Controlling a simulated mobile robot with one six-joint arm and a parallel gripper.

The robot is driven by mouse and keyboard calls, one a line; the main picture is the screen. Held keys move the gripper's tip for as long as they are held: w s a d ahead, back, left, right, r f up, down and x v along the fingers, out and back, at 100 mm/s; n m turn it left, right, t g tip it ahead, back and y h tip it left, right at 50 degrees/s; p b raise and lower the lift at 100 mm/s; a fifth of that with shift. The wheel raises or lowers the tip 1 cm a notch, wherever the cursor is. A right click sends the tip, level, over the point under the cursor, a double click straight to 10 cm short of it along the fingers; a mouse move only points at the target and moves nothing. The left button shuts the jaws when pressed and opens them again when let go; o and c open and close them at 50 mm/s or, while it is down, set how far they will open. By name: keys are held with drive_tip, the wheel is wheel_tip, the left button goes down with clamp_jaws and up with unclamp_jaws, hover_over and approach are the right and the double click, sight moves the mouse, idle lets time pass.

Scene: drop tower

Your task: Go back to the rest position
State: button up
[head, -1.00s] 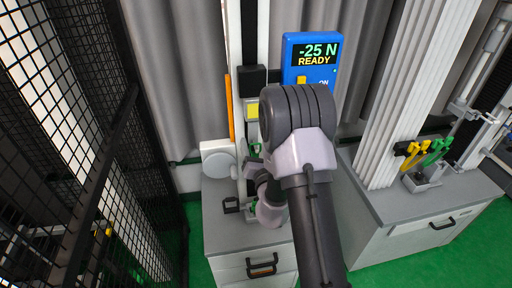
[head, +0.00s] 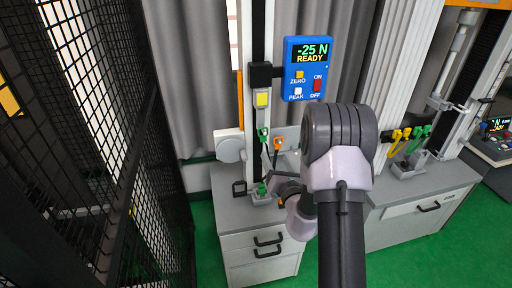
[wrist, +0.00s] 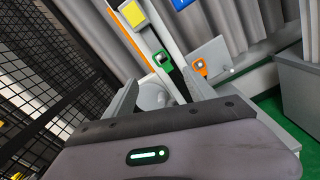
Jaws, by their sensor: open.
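My gripper (head: 284,187) is partly hidden behind my own arm in the head view, low in front of the drop tower's column (head: 262,120). In the wrist view my gripper (wrist: 165,92) shows its two fingers spread apart with nothing held between them. Beyond the fingers are a green clip (wrist: 164,61) on the column and an orange clip (wrist: 200,66) to its right. In the head view the green clip (head: 263,134) and the orange clip (head: 278,143) hang above the bench top, apart from my gripper.
A blue display (head: 308,68) reads "-25 N READY". A black mesh fence (head: 110,130) stands close on the left. A grey cabinet (head: 262,248) carries the tower. A second cabinet (head: 425,210) on the right bears yellow and green tools (head: 408,138). Green floor shows between fence and cabinet.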

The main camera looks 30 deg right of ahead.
drive_tip(key=shift+w, duration=0.1)
drive_tip(key=s+a+r+n+g+y+b, duration=0.1)
drive_tip(key=a+r+n+y, duration=0.2)
drive_tip(key=a+n+y, duration=0.35)
drive_tip(key=a+r+n+g+y+b, duration=0.1)
drive_tip(key=a+r+n+y+b, duration=0.15)
drive_tip(key=a, duration=0.65)
drive_tip(key=s+a+r+n+g+y+b, duration=0.1)
drive_tip(key=a+r+n+y, duration=0.35)
drive_tip(key=a, duration=0.35)
drive_tip(key=s+a+n+g+y+b, duration=0.1)
drive_tip(key=s+a+n+g+y, duration=0.25)
drive_tip(key=s+a+n, duration=0.3)
drive_tip(key=s+a+f+n+g+h+b, duration=0.25)
drive_tip(key=s+n+g, duration=0.2)
drive_tip(key=s, duration=0.25)
drive_tip(key=s+a+f+n+g+h+b, duration=0.1)
drive_tip(key=s+a+f+n+g, duration=0.3)
drive_tip(key=s, duration=0.4)
drive_tip(key=s+d+f+n+t+h+b, duration=0.2)
drive_tip(key=s+d+n+t+h+b, duration=0.1)
drive_tip(key=s+d+n+h, duration=0.4)
drive_tip(key=d+n, duration=0.2)
drive_tip(key=d, duration=0.2)
drive_tip(key=shift+f+n, duration=0.35)
